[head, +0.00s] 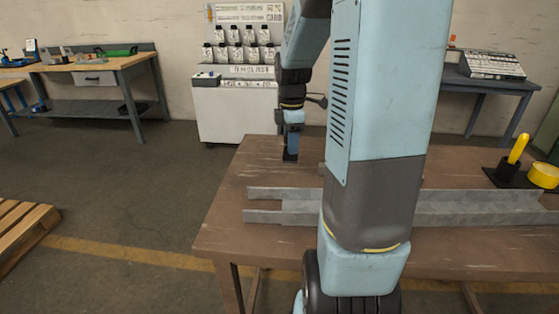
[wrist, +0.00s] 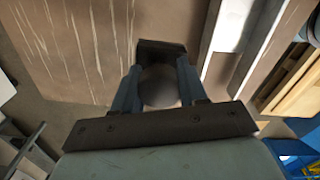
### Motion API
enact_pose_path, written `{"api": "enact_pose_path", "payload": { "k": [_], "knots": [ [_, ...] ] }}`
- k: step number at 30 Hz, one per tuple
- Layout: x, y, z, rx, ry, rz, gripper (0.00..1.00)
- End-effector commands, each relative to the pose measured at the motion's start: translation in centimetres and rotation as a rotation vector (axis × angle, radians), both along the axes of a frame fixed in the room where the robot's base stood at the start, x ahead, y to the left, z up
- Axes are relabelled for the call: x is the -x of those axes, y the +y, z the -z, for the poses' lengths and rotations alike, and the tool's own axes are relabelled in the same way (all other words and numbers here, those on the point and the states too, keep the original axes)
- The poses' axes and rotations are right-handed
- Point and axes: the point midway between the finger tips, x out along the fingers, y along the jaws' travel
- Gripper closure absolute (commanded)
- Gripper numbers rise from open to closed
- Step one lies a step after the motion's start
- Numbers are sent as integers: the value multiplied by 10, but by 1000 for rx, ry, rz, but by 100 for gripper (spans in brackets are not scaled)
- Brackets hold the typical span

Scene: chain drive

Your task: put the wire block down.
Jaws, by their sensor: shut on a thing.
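My gripper (head: 291,138) points down over the far left part of the brown table (head: 232,205). It is shut on the wire block, a small dark piece (head: 290,156) at the fingertips. In the wrist view the two blue fingers of my gripper (wrist: 158,82) stand on either side of a rounded grey part, with the block's dark flat part (wrist: 158,47) beyond it. The block is at or just above the tabletop; I cannot tell whether it touches. Its lower side is hidden.
Long grey metal channels (head: 275,216) lie across the table, right of and nearer than the block. A black holder with a yellow handle (head: 518,148) and a yellow round item (head: 544,175) are at the right. Bare tabletop lies around the block.

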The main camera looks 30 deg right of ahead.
Motion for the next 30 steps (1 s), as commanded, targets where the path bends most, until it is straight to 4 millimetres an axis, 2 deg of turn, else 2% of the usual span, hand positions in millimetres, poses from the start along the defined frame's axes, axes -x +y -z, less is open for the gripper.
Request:
{"api": "enact_pose_path", "payload": {
  "k": [1,12,22,27,30],
  "knots": [
    [-9,1,5,-2,3,-3,100],
    [-45,1,50,-1,2,-2,100],
    [-57,2,64,0,1,-1,100],
    [-55,2,88,-1,3,-1,100],
    [-56,2,93,0,1,-1,100]
  ]
}}
